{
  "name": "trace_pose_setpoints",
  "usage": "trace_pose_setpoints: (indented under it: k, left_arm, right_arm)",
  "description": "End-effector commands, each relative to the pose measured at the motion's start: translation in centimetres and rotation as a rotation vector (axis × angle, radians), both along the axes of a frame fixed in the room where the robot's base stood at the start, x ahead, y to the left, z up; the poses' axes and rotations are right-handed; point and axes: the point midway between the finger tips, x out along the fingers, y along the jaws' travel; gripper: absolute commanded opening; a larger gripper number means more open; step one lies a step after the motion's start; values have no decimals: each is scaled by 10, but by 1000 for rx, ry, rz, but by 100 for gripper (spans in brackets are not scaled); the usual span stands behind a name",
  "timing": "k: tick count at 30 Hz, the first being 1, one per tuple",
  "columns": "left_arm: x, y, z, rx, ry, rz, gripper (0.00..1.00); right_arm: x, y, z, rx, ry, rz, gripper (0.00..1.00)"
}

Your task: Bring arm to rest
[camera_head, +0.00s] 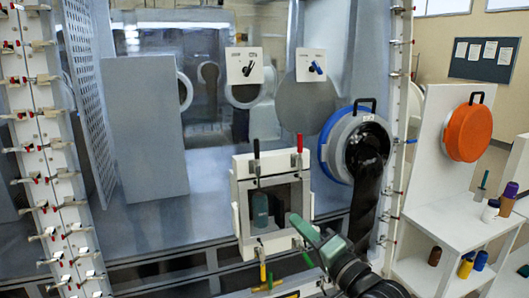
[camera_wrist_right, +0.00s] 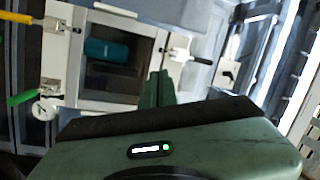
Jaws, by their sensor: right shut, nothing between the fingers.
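My right arm comes in from the bottom right of the head view. Its green gripper (camera_head: 297,222) is shut and empty, in front of the lower right part of a white square port frame (camera_head: 241,200). In the right wrist view the shut fingers (camera_wrist_right: 156,88) point toward the same frame (camera_wrist_right: 62,50), beside its opening. I cannot tell whether the fingertips touch the frame. A teal bottle (camera_head: 260,210) stands inside the opening, and it also shows in the right wrist view (camera_wrist_right: 105,50). My left gripper is not in view.
Toggle clamps with black (camera_head: 256,150), red (camera_head: 299,142), yellow (camera_head: 262,271) and green handles surround the frame. A round port with a black sleeve (camera_head: 362,185) hangs to its right. A white shelf (camera_head: 425,222) with bottles and an orange round cover (camera_head: 469,133) stand farther right.

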Motion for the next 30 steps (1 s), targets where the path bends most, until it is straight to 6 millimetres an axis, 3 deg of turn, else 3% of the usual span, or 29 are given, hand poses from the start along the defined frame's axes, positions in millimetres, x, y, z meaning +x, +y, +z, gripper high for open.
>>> trace_pose_setpoints:
  k: [1, 6, 9, 12, 18, 27, 28, 30]
  left_arm:
    - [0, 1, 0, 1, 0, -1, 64]
    - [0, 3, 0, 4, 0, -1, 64]
    - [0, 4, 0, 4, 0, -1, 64]
    - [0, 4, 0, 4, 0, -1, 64]
    - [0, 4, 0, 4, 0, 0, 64]
    - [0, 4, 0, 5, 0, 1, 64]
    - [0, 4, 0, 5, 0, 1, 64]
    - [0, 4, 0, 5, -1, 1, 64]
  right_arm:
    - [-16, 2, -40, -112, 58, -14, 0]
    - [-80, -9, -153, -521, 236, -21, 0]
    - [-129, -24, -209, -750, 351, 14, 0]
    - [-178, -41, -249, -937, 458, 70, 0]
    - [-254, -69, -291, -1173, 614, 187, 0]
    - [-345, -100, -316, -1379, 795, 366, 0]
    - [-354, -103, -318, -1395, 813, 386, 0]
    - [-344, -101, -339, -1391, 811, 386, 0]
